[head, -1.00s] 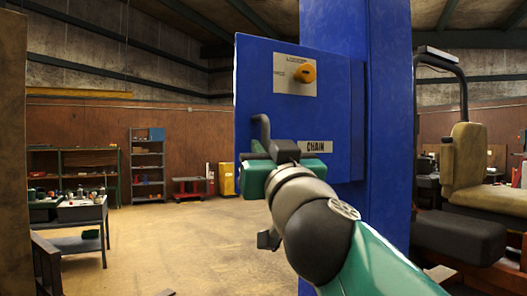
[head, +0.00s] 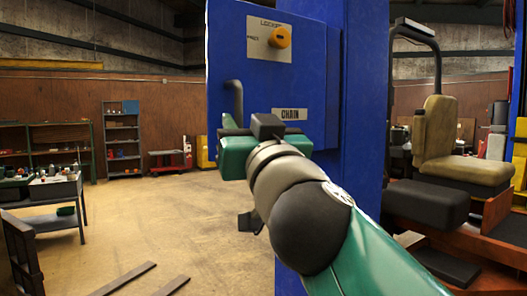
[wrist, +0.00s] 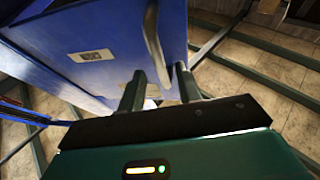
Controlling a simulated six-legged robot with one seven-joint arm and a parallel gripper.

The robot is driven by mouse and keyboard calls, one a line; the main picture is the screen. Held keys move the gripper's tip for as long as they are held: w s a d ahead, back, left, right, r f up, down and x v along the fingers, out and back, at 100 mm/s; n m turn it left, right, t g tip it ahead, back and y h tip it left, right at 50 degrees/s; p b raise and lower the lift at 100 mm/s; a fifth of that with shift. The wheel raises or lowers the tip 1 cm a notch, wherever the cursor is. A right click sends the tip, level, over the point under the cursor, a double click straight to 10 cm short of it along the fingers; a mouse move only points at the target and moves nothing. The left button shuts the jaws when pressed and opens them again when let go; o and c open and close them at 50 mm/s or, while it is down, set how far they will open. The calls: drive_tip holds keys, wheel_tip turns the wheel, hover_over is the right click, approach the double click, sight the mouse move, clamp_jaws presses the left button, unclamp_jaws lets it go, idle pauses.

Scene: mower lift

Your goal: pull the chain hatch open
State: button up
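The blue chain hatch (head: 225,60) has a dark bent bar handle (head: 235,100) at its lower left and a CHAIN label (head: 290,114). My gripper (head: 235,132) is at the lower end of the handle, and the hand partly hides it. In the wrist view the grey handle (wrist: 155,45) runs down between the two fingers of my gripper (wrist: 160,82). The fingers stand apart, with visible room beside the bar. The blue panel (wrist: 110,35) also shows there, left of the handle. Whether the hatch is ajar I cannot tell.
An orange knob (head: 280,37) sits on a pale plate above the label. A blue post (head: 362,90) stands behind the box. A seat (head: 460,150) is on the right. A workbench (head: 55,190) and shelves are at the left. Bars (head: 140,278) lie on the floor.

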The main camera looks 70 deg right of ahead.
drive_tip(key=v, duration=1)
drive_tip(key=shift+a, duration=0.15)
drive_tip(key=w+a+f+n+g+y, duration=0.1)
drive_tip(key=w+a+f+n+y, duration=0.3)
drive_tip(key=w+f, duration=0.55)
drive_tip(key=w+a+f+n+y, duration=0.2)
drive_tip(key=w+f+y, duration=0.4)
drive_tip(key=w+f, duration=0.4)
drive_tip(key=w+a+f+n+g+y, duration=0.2)
drive_tip(key=a+f+g+y, duration=0.1)
drive_tip(key=a+f, duration=0.5)
drive_tip(key=w+a+f+n+g+y, duration=0.2)
drive_tip(key=a+f, duration=0.6)
drive_tip(key=f, duration=0.4)
drive_tip(key=w+g+y, duration=0.1)
drive_tip(key=g+y, duration=0.1)
drive_tip(key=y, duration=0.1)
drive_tip(key=shift+w+n, duration=0.2)
drive_tip(key=shift+n, duration=0.1)
drive_tip(key=shift+d, duration=0.15)
